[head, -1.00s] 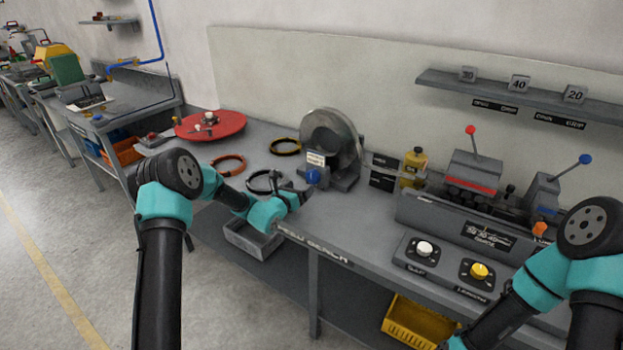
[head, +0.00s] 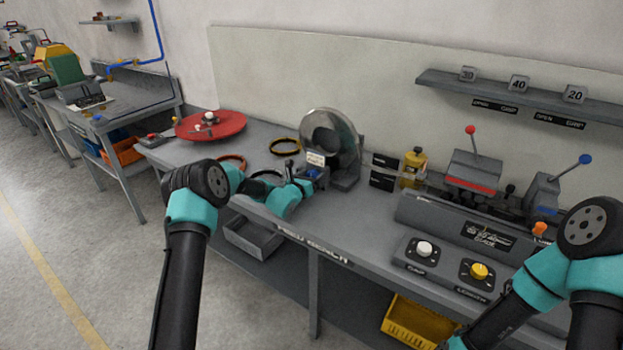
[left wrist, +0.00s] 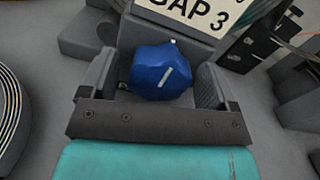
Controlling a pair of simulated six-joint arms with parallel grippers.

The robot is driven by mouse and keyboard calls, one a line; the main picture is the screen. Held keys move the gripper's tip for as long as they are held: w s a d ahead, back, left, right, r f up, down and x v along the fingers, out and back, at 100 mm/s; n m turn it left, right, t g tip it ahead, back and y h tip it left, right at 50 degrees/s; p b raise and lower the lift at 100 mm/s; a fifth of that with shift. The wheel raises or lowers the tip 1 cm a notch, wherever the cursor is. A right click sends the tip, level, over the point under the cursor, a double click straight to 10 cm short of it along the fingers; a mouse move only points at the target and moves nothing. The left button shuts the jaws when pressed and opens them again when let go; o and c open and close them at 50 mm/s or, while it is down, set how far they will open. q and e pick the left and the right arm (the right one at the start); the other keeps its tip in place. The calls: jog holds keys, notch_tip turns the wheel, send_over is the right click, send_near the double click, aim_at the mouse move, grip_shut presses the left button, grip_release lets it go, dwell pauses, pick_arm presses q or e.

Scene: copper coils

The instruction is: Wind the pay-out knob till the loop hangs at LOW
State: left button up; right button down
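A blue knob (head: 313,173) with a white mark sits at the front of the grey reel stand, below a white card (head: 316,158). In the left wrist view the knob (left wrist: 163,72) lies between the two fingers of my left gripper (left wrist: 160,85), and the card (left wrist: 190,12) above it reads "GAP 3". The fingers are spread on both sides of the knob, with a gap visible at its left; contact on the right is unclear. In the head view my left gripper (head: 305,180) is at the knob. My right gripper is out of view. I cannot make out a hanging loop or a LOW mark.
A large grey reel (head: 331,140) stands behind the knob. Dark and copper coils (head: 285,147) and a red disc (head: 210,125) lie to the left. A yellow bottle (head: 414,168), a lever machine (head: 473,172) and white and yellow dials (head: 424,249) are to the right.

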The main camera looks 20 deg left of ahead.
pick_arm(q)
jog(key=c, duration=0.8)
jog(key=shift+c, duration=0.2)
jog(key=shift+m, duration=0.4)
jog(key=m, duration=0.5)
jog(key=shift+d, duration=0.1)
jog(key=m, duration=0.5)
jog(key=shift+m, duration=0.3)
jog(key=m, duration=0.5)
jog(key=shift+d+f, duration=0.1)
jog(key=shift+f, duration=0.05)
jog(key=m, duration=0.5)
jog(key=shift+f, duration=0.1)
jog(key=shift+m, duration=0.3)
